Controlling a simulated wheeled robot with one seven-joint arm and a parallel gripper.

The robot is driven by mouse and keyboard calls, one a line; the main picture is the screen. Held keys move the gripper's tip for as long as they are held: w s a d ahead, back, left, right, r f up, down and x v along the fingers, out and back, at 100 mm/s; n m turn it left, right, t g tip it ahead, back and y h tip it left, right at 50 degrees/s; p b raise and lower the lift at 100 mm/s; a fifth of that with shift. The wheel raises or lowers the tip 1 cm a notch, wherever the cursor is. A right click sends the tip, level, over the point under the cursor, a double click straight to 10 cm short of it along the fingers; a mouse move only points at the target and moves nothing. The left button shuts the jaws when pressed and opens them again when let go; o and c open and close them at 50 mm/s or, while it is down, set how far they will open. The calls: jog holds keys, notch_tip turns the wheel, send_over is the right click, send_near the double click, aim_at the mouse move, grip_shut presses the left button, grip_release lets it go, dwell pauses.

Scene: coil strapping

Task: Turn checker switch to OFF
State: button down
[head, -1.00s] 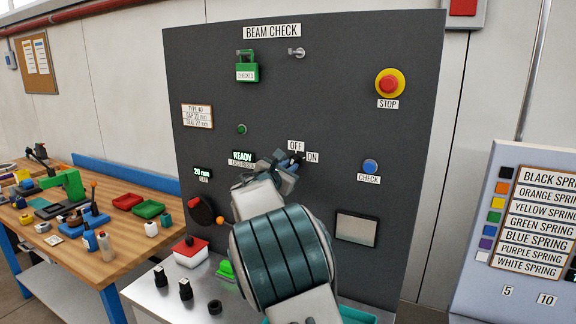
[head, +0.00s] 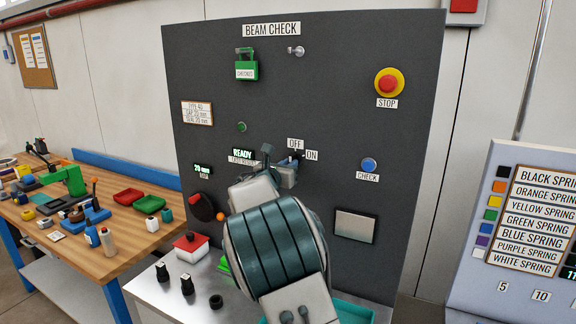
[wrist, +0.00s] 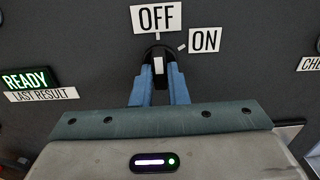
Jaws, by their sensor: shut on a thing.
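The checker switch (wrist: 158,63) is a dark round knob with a white pointer bar on the dark panel. In the wrist view its pointer stands nearly upright, towards the OFF label (wrist: 158,18). The ON label (wrist: 205,39) is up and to the right of the knob. My gripper (wrist: 158,84) has its blue fingers on both sides of the knob and is shut on it. In the head view my gripper (head: 291,164) is at the panel just below the OFF label (head: 295,144), and my wrist hides most of the knob.
A lit READY display (head: 242,154) is left of the switch. A blue CHECK button (head: 369,165) is to the right, and a red STOP button (head: 389,83) is higher up. A green padlock-like tag (head: 246,68) hangs at the upper left. A wooden workbench (head: 110,262) stands at left.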

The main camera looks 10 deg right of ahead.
jog(key=c, duration=1.4)
grip_release()
jog(key=shift+c, duration=0.2)
jog(key=shift+a, duration=0.1)
jog(key=b+v, duration=0.4)
jog(key=v, duration=0.9)
jog(key=shift+s+a, duration=0.25)
jog(key=shift+s, duration=0.05)
